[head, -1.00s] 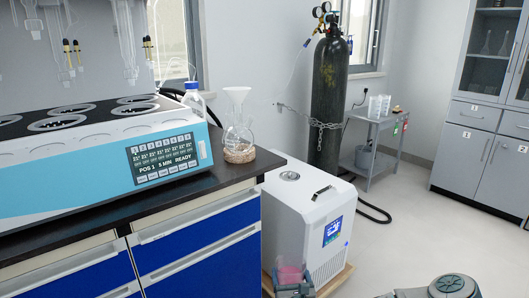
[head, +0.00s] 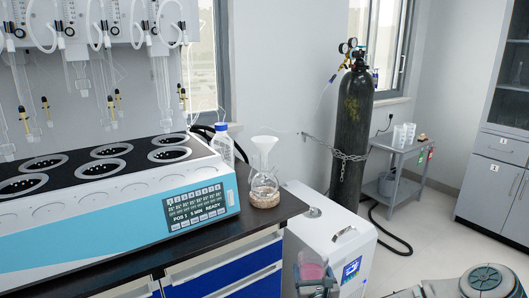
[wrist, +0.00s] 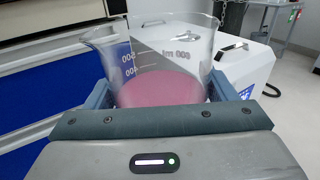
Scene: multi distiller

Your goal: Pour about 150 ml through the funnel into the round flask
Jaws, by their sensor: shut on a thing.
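The round flask (head: 264,196) stands on the dark bench top near its right end, with brownish grains at its bottom. My gripper (head: 316,284) is at the bottom of the head view, below and to the right of the flask. It is shut on a clear glass beaker (head: 312,262) holding pink liquid. In the wrist view the beaker (wrist: 150,52) is upright between the fingers, with pink liquid (wrist: 160,88) and printed volume marks. The flask and funnel do not show in the wrist view.
A blue and white heating unit (head: 130,205) with several wells fills the bench left of the flask. A bottle with a blue cap (head: 222,145) stands behind the flask. A white box unit (head: 325,232) stands right of the bench, near the beaker.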

